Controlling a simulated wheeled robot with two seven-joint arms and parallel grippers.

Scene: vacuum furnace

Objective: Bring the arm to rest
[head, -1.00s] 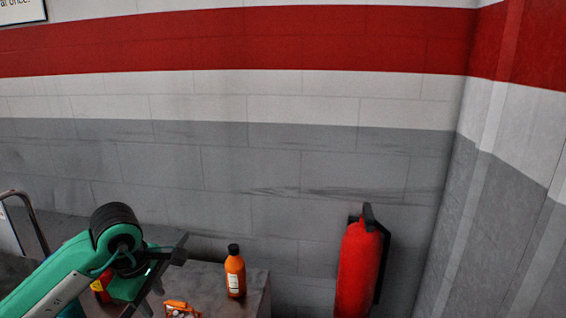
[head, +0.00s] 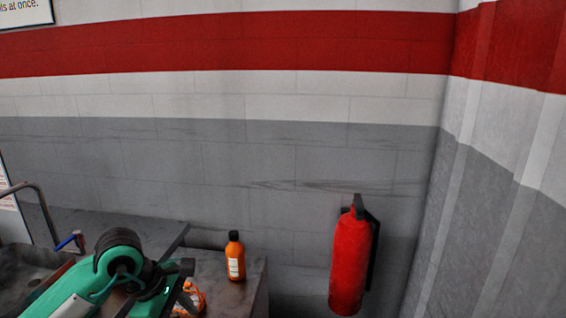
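My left arm, green with dark joints, comes in from the lower left over the worktop (head: 213,270). My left gripper (head: 178,268) is at its end, seen from behind and above, with dark bars pointing up and to the right. Its fingertips are not clear enough to tell whether it is open or shut, and I see nothing clearly held. My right arm and gripper are out of view.
An orange bottle (head: 235,258) with a black cap stands on the worktop, right of my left gripper. An orange-and-white item (head: 194,299) lies close by, partly hidden. A red fire extinguisher (head: 350,263) hangs on the wall.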

